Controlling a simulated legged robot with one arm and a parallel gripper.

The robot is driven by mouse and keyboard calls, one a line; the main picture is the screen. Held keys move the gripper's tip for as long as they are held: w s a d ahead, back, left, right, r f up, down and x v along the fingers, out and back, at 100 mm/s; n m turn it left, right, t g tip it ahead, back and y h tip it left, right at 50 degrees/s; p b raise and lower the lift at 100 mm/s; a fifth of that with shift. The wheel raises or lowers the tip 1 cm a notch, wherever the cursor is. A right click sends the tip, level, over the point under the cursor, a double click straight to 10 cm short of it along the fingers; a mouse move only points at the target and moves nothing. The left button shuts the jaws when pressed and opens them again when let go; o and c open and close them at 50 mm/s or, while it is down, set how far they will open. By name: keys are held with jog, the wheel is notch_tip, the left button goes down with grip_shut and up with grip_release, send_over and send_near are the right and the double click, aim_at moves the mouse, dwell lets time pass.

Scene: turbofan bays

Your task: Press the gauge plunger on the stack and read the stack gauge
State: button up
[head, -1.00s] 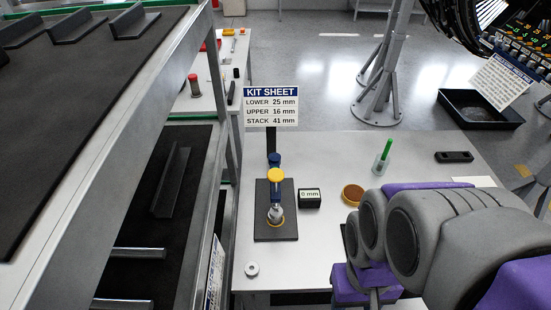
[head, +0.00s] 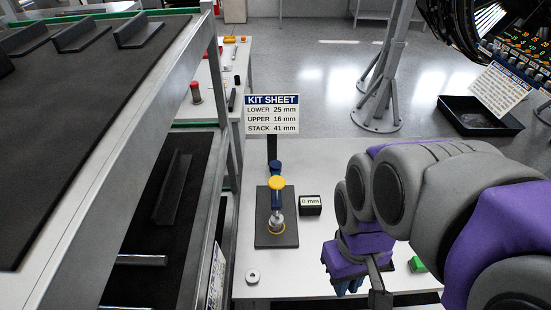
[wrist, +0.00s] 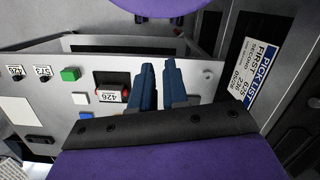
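The gauge stand (head: 262,215) has a dark base plate on the white bench. Its yellow-capped plunger (head: 277,182) stands above a silver stack (head: 277,224) ringed in yellow. Whether the plunger touches the stack is unclear. The small black gauge display (head: 310,205) beside it reads 0 mm. The kit sheet (head: 271,114) behind lists lower 25, upper 16, stack 41 mm. My gripper (head: 348,287) hangs to the right and front of the stand, apart from it. In the wrist view my gripper (wrist: 160,75) shows two blue fingers with a gap between them and nothing held.
A metal rack (head: 215,110) stands close on the left of the bench. A small metal ring (head: 253,277) lies at the bench's front left.

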jog(key=w+a+r+n, duration=0.2)
jog(key=w+n, duration=0.1)
jog(key=w, duration=0.3)
jog(key=w+a+r+n+p, duration=0.1)
jog(key=w+r+n, duration=0.1)
jog(key=w, duration=0.4)
jog(key=w+a+r+n, duration=0.2)
jog(key=w+n, duration=0.1)
jog(key=w, duration=0.3)
jog(key=shift+a+r+n+t+p, duration=0.25)
jog(key=shift+a+n+t+p, duration=0.05)
jog(key=shift+t+p, duration=0.1)
grip_shut()
jog(key=n+p, duration=0.1)
jog(key=n, duration=0.6)
send_over(276, 181)
jog(key=shift+w+r+t, duration=0.1)
jog(key=shift+r+t, duration=0.3)
jog(key=shift+r, duration=0.05)
notch_tip(276, 181, down, 14)
jog(key=shift+b, duration=0.75)
